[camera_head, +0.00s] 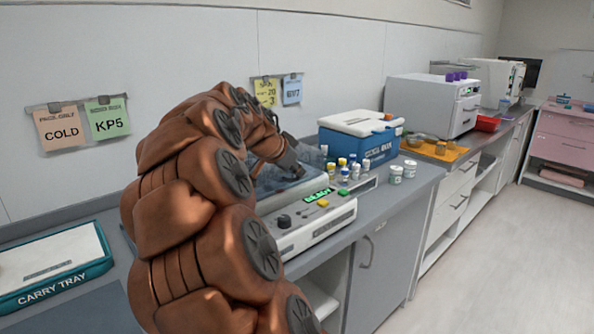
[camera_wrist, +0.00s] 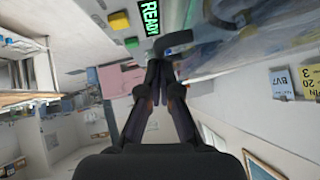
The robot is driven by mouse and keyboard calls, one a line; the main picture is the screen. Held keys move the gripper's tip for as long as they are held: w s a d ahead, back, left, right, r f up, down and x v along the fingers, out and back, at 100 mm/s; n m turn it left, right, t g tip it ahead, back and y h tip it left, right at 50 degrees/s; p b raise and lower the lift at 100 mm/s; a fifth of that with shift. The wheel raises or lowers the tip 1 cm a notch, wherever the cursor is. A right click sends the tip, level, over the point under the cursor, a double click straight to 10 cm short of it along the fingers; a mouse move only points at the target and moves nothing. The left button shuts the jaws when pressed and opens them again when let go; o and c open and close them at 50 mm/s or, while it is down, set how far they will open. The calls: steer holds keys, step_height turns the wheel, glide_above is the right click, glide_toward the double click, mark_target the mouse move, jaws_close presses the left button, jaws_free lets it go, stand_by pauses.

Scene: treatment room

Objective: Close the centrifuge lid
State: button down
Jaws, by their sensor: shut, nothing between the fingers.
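The centrifuge (camera_head: 318,222) sits on the grey counter, with a white front panel, a green READY display, a dark knob and yellow and green buttons. Its bluish, see-through lid (camera_head: 275,182) shows low over the body, partly hidden behind my arm; I cannot tell whether it is fully down. In the wrist view the lid (camera_wrist: 235,58) spreads to the upper right, with a dark handle (camera_wrist: 176,42) at its edge near the READY display (camera_wrist: 150,17). My gripper (camera_wrist: 158,72) is shut and empty, its tips close to the handle; contact is unclear. In the head view my gripper (camera_head: 291,166) is over the lid.
Several small capped vials (camera_head: 346,170) stand just behind the panel. A blue cool box (camera_head: 360,138) stands behind them, and two white jars (camera_head: 403,172) to the right. A carry tray (camera_head: 50,265) lies at left. The floor at right is clear.

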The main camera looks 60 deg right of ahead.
steer(key=shift+s+a+f, duration=0.15)
steer(key=shift+s+f, duration=0.05)
steer(key=shift+f, duration=0.65)
steer(key=shift+r, duration=0.1)
steer(key=a+r, duration=0.7)
steer(key=r, duration=0.5)
steer(key=shift+w+r, duration=0.15)
steer(key=shift+r, duration=0.05)
